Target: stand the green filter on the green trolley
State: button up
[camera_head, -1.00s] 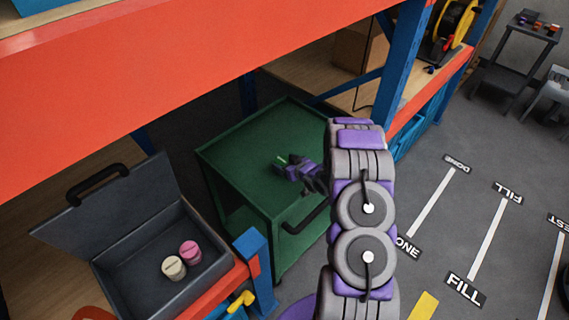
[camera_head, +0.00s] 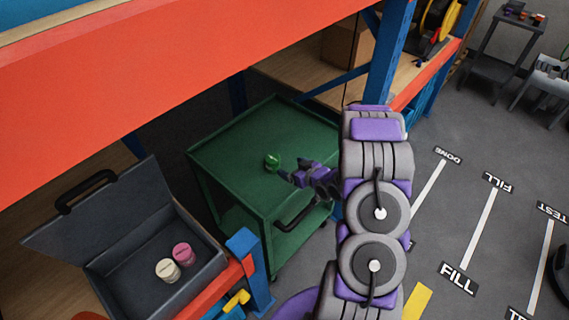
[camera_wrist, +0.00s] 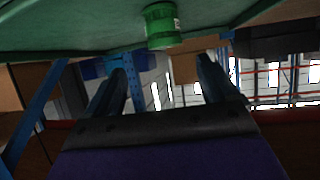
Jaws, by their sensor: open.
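The green filter (camera_head: 272,162) is a small green cylinder standing on the top of the green trolley (camera_head: 228,155). In the wrist view, which looks upside down, the filter (camera_wrist: 161,27) shows its base against the green trolley top (camera_wrist: 75,30), upright on it. My gripper (camera_head: 286,176) is just to the right of the filter, low over the trolley top. In the wrist view the two dark fingers of my gripper (camera_wrist: 163,78) are spread wide and empty, with a gap between them and the filter.
An open grey case (camera_head: 125,285) with a pink filter (camera_head: 183,254) and a cream filter (camera_head: 167,268) is at lower left. An orange shelf beam (camera_head: 190,65) runs above the trolley. A blue post (camera_head: 390,60) stands behind my arm.

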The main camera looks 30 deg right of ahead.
jog(key=s+a+r+m+g+h, duration=0.1)
jog(key=s+r+g+h, duration=0.3)
jog(key=r, duration=0.4)
jog(key=s+a+r+m+g+h, duration=0.1)
jog(key=s+r+g+h, duration=0.1)
jog(key=s+r+g, duration=0.4)
jog(key=s+a+r+g+y, duration=0.1)
jog(key=s+a+r, duration=0.3)
jog(key=s, duration=0.5)
jog(key=s+a+r+g+y, duration=0.1)
jog(key=s+a+r, duration=0.3)
jog(key=s+a, duration=0.5)
jog(key=s+a+r+g+y, duration=0.1)
jog(key=s+a+r, duration=0.3)
jog(key=s, duration=0.7)
jog(key=shift+s+a+r+g+y, duration=0.3)
jog(key=shift+a+g, duration=0.4)
jog(key=shift+a, duration=0.55)
jog(key=shift+w+f, duration=0.1)
notch_tip(320, 180, down, 3)
jog(key=b, duration=0.2)
jog(key=shift+r+b, duration=0.2)
jog(key=shift+b, duration=0.1)
